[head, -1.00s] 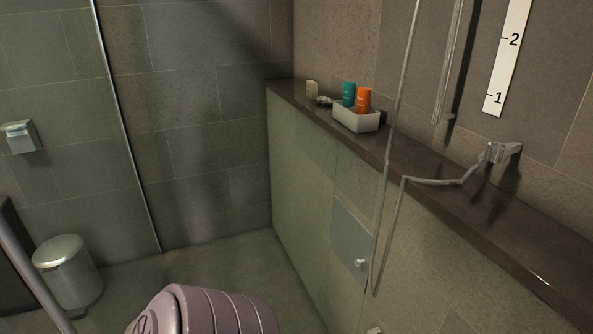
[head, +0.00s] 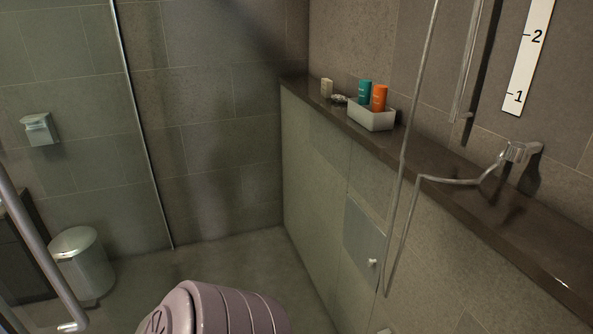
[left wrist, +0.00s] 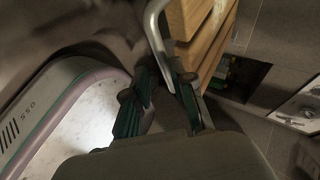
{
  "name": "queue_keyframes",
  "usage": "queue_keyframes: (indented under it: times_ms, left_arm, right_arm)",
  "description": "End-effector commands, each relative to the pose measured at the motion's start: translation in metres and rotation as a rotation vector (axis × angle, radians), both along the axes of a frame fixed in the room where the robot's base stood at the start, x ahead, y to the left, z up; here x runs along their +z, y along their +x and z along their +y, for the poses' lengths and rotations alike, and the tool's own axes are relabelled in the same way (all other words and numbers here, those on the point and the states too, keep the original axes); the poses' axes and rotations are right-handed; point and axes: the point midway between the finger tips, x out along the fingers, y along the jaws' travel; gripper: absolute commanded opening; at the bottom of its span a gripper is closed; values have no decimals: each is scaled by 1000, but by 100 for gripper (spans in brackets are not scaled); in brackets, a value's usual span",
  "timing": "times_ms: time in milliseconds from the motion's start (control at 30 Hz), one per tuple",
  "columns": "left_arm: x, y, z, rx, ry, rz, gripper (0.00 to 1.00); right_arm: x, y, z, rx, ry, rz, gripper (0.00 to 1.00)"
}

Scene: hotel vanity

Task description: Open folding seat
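Wooden slats (left wrist: 207,45), which look like the folding seat, stand steeply tilted at the top of the left wrist view. A curved grey metal bar (left wrist: 152,30) runs down beside them. My left gripper (left wrist: 160,82) is open, with its two dark green fingers apart. The lower end of the bar reaches between or just behind the fingertips; I cannot tell whether they touch it. The seat's hinge and far side are hidden. The head view shows neither the slats nor either gripper.
A metal rail (head: 45,255) crosses the head view's left edge, near a lidded bin (head: 85,268). A stone ledge (head: 455,170) on the right holds a white tray (head: 370,118) with bottles. A shower hose (head: 403,150) hangs before it.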

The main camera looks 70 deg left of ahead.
Motion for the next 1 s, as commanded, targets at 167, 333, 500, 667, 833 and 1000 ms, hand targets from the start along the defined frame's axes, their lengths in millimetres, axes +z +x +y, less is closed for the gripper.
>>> queue_keyframes:
  times_ms: [167,333,500,667,833,1000]
  left_arm:
    - [0,1,0,1,0,-2,23]
    - [8,-10,6,0,0,1,23]
    - [19,-39,21,2,3,7,23]
    - [19,-72,41,2,3,5,23]
    - [19,-102,59,2,2,3,23]
    - [19,-120,69,2,1,1,23]
  right_arm:
    - [-6,2,2,0,3,-3,37]
    - [-6,0,2,0,2,-1,37]
    - [-6,0,1,0,1,0,37]
    - [-6,0,1,0,1,1,37]
    - [-6,-1,1,0,1,1,37]
    - [-6,-1,1,0,1,1,37]
